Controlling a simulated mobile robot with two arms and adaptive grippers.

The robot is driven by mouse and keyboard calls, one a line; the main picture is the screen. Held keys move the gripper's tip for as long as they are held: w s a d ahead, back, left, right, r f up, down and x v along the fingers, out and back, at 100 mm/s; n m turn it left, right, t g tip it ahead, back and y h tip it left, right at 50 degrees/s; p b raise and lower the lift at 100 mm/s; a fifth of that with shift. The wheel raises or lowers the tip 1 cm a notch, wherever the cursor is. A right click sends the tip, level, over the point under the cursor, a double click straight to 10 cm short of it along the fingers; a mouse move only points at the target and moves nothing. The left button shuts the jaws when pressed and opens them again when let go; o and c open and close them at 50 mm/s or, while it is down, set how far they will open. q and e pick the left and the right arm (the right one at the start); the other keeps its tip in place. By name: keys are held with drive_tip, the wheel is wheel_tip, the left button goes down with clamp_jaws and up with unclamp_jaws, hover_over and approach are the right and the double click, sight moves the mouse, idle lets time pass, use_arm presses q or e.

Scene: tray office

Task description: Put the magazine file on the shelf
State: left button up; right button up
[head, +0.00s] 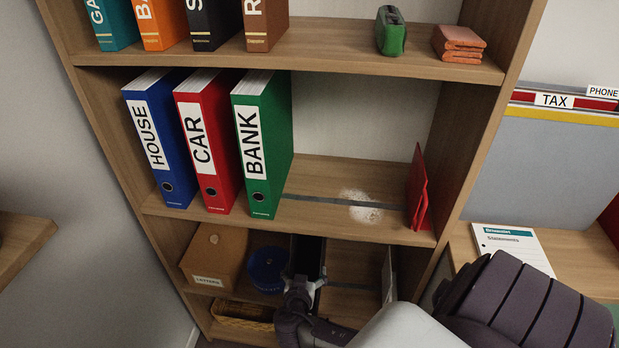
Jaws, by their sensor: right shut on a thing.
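My right gripper (303,284) reaches in from the lower right. It is shut on a dark upright box-like thing, which looks like the magazine file (309,255). The file is at the opening of the lower compartment, below the shelf with the binders, just right of a blue round item. My gripper and arm hide its lower part, and I cannot tell whether it rests on the lower shelf board (345,306). My left gripper is not in view.
Blue, red and green binders (264,150) stand on the middle shelf. Right of them are a dark strip, a whitish patch (360,206) and a red bookend (418,190). The lower compartment holds a wooden box (213,255) and a blue round item (267,268).

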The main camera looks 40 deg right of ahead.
drive_tip(key=b+x, duration=0.3)
drive_tip(key=x, duration=0.5)
drive_tip(key=shift+w+d+f, duration=0.2)
drive_tip(key=shift+d+f, duration=0.05)
drive_tip(key=o, duration=1.1)
